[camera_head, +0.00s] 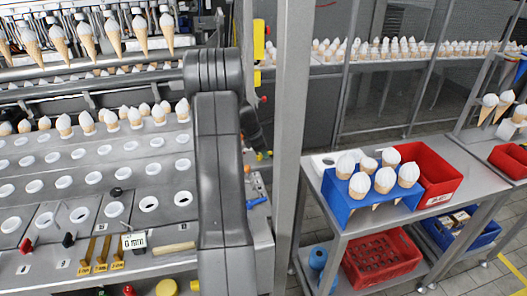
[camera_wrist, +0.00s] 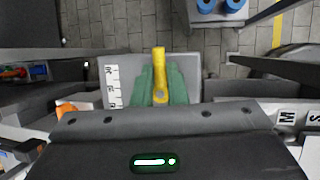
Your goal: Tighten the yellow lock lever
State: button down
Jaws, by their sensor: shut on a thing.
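The yellow lock lever (camera_wrist: 160,62) shows in the middle of the wrist view, in front of a grey plate. It points away from the camera, and its near end lies between the fingers. My gripper (camera_wrist: 160,82) has green fingers, one on each side of the lever, shut on it. The lever's pivot is not clearly visible. In the head view my dark arm stands in front of the machine's right end, and my gripper is hidden there.
A sloping rack (camera_head: 100,185) with white-ringed holes and cones fills the left of the head view. A grey post (camera_head: 291,130) stands right of my arm. A cart at right carries a blue cone holder (camera_head: 340,203) and a red bin (camera_head: 430,172). Tiled floor shows beyond the plate.

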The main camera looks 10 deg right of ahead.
jog(key=c, duration=1.5)
grip_release()
jog(key=shift+o, duration=0.2)
jog(key=b+v, duration=0.1)
jog(key=v, duration=1.3)
jog(key=shift+b, duration=0.35)
jog(key=shift+f, duration=0.1)
jog(key=p+x, duration=0.1)
jog(key=x, duration=1.3)
jog(key=shift+p, duration=0.4)
jog(key=shift+m, duration=0.5)
